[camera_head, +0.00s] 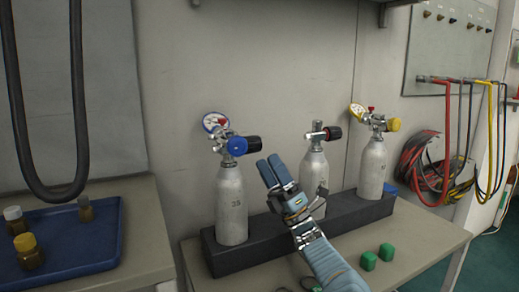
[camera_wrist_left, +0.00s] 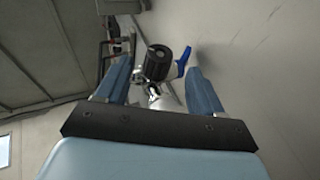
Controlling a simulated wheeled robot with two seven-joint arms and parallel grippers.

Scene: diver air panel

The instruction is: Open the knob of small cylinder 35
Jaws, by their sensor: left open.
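Three small grey-white cylinders stand in a dark rack (camera_head: 275,248). The left cylinder (camera_head: 231,205) has a gauge, a blue knob (camera_head: 237,146) and a black knob (camera_head: 254,143); its printed number is too small to read surely. My left gripper (camera_head: 271,166) is open, just right of and below the left cylinder's valve. In the left wrist view, a black knob (camera_wrist_left: 157,63) shows between and beyond the open fingers, with a blue part (camera_wrist_left: 183,61) beside it.
A blue tray (camera_head: 62,246) with small bottles lies on the left table. Two green blocks (camera_head: 377,256) lie on the table right of my arm. A thick dark hose (camera_head: 79,100) hangs at left. Coiled hoses (camera_head: 430,165) hang on the right wall.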

